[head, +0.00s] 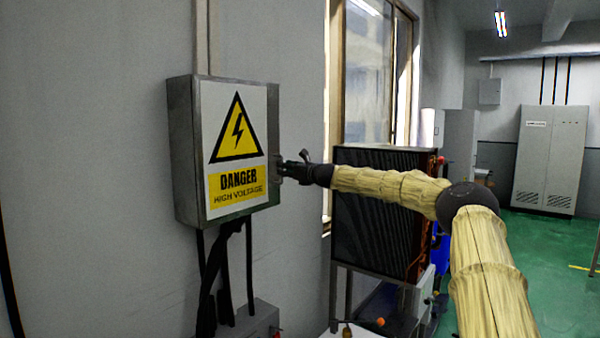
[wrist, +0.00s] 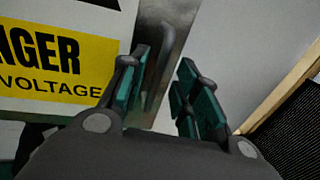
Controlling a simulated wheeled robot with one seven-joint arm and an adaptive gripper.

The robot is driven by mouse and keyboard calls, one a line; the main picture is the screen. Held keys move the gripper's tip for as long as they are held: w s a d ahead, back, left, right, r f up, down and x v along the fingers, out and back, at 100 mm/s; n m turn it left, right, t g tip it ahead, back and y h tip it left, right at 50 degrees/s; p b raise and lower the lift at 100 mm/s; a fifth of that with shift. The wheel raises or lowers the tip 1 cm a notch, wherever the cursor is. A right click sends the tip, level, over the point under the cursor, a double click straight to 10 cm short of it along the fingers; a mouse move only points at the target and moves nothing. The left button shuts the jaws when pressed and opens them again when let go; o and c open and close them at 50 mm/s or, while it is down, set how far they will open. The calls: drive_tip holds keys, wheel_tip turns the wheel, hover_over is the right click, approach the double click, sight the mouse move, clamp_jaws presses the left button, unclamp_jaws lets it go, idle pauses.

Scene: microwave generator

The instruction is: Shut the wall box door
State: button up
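The grey metal wall box (head: 185,150) hangs on the wall left of centre in the head view. Its door (head: 255,110) carries a yellow and white high-voltage sign and looks flush or nearly flush with the box; I cannot tell if a small gap is left. My gripper (head: 282,168) is at the door's right edge. In the wrist view my gripper (wrist: 164,66) has its two teal-padded fingers apart. A grey bar handle (wrist: 166,45) on the door's metal edge shows between them, and I cannot tell if a finger touches it.
A dark finned unit (head: 375,215) on a stand is right of the box, below my arm. Black cables (head: 225,275) run down under the box. A window (head: 370,75) is behind, and green floor (head: 545,250) is open at right.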

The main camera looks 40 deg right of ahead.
drive_tip(key=s, duration=0.8)
drive_tip(key=shift+s+d, duration=0.2)
drive_tip(key=shift+d, duration=0.15)
drive_tip(key=shift+a, duration=0.1)
idle(0.4)
